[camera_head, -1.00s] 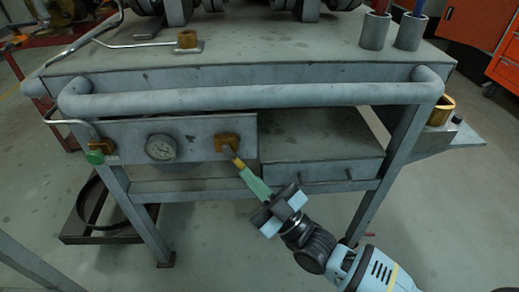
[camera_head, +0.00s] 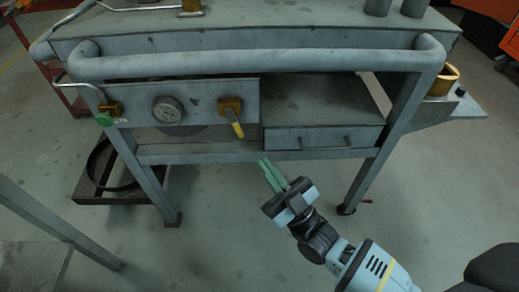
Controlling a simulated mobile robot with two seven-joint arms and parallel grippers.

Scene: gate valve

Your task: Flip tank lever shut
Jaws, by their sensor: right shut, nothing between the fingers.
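The tank lever has a yellow handle (camera_head: 237,127) hanging down and slightly right from a brass valve body (camera_head: 231,106) on the front panel of the bench. My right gripper (camera_head: 268,165), with green fingers, is below and to the right of the handle. It is shut and empty, with a visible gap between its fingertips and the lever. The handle is fully visible. My left gripper is out of view.
A drawer (camera_head: 322,138) is to the right. The bench's front rail (camera_head: 260,65) runs above. The floor below is mostly clear.

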